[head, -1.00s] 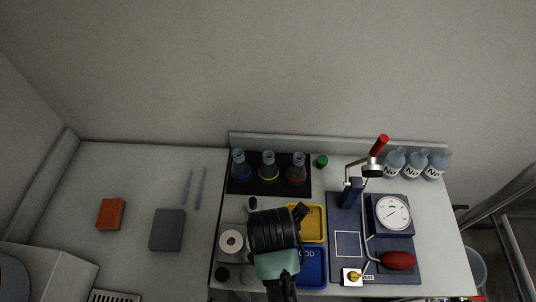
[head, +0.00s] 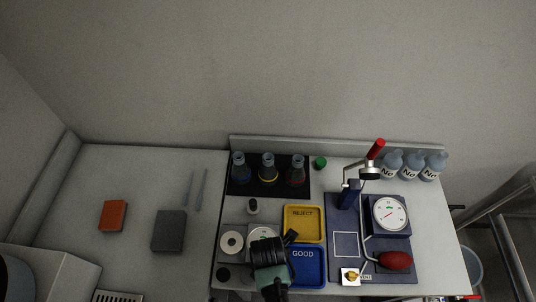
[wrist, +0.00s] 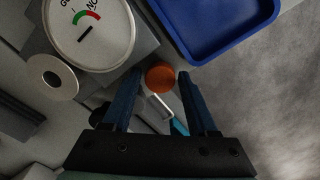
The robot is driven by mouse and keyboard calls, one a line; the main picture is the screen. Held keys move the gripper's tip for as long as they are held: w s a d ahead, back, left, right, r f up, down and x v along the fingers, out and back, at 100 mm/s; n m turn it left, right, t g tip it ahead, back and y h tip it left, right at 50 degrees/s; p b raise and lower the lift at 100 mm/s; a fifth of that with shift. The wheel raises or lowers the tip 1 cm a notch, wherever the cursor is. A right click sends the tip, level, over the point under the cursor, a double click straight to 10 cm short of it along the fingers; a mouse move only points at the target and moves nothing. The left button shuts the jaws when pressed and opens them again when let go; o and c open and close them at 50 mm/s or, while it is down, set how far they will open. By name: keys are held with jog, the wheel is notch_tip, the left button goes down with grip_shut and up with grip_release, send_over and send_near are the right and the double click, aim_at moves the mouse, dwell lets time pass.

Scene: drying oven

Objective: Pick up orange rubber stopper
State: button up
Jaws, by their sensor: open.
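The orange rubber stopper (wrist: 160,77) shows in the wrist view as a small round orange piece between and just beyond the fingertips. My gripper (wrist: 161,77) is open, with one blue finger on each side of the stopper; I cannot tell whether either touches it. In the head view my arm's dark end (head: 268,252) is at the front of the bench, left of the blue GOOD tray. The stopper is not visible in the head view.
The blue GOOD tray (wrist: 268,14) and a round dial (wrist: 92,56) lie close beyond the fingers in the wrist view. A white ring-shaped piece (wrist: 68,88) is at left. The yellow REJECT tray (head: 303,237) and flasks (head: 268,168) stand farther back.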

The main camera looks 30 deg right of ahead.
jog(key=shift+f, duration=0.85)
grip_shut()
jog(key=shift+r, duration=0.1)
notch_tip(320, 180, up, 10)
jog(key=shift+f, duration=0.15)
jog(key=shift+r+p, duration=1.85)
jog(key=shift+p, duration=0.1)
